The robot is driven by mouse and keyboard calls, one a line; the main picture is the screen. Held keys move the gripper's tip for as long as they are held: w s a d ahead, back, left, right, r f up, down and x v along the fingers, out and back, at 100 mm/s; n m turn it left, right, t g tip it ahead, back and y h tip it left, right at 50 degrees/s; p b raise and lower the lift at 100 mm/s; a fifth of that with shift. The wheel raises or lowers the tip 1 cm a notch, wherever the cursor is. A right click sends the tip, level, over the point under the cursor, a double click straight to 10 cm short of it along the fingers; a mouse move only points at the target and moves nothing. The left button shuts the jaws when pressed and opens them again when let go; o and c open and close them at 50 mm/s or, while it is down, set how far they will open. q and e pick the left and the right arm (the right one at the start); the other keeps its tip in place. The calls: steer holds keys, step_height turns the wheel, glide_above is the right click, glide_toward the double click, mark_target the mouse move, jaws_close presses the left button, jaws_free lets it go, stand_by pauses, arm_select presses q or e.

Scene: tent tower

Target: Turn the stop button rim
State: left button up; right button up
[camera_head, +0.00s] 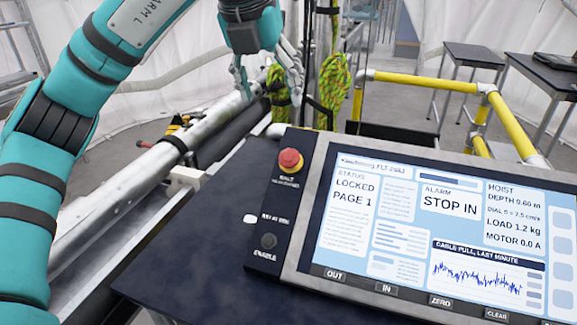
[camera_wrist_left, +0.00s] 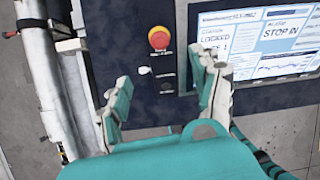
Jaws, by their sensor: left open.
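The stop button (camera_head: 290,159) is a red mushroom head on the dark strip left of the console screen. In the left wrist view the stop button (camera_wrist_left: 159,38) shows red with a yellow-orange part around it, ahead of the fingertips and between their lines. My left gripper (camera_head: 269,88) is open and empty, above and behind the console in the head view. Its two fingers are spread in the left wrist view (camera_wrist_left: 162,88), apart from the button. My right gripper is not in view.
The console screen (camera_head: 435,220) reads LOCKED, PAGE 1 and STOP IN. A dark ENABLE knob (camera_head: 269,241) sits below the stop button. Green-yellow ropes (camera_head: 333,85) hang behind the console. Yellow rails (camera_head: 425,80) stand at the right, and a long metal pipe (camera_head: 120,192) runs along the left.

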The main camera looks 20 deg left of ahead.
mark_target(288, 156)
arm_select(q)
steer(key=p+x, duration=0.1)
steer(key=x, duration=1.6)
steer(key=shift+f, duration=0.3)
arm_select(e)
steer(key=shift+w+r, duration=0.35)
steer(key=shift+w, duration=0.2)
arm_select(q)
steer(key=shift+c, duration=0.5)
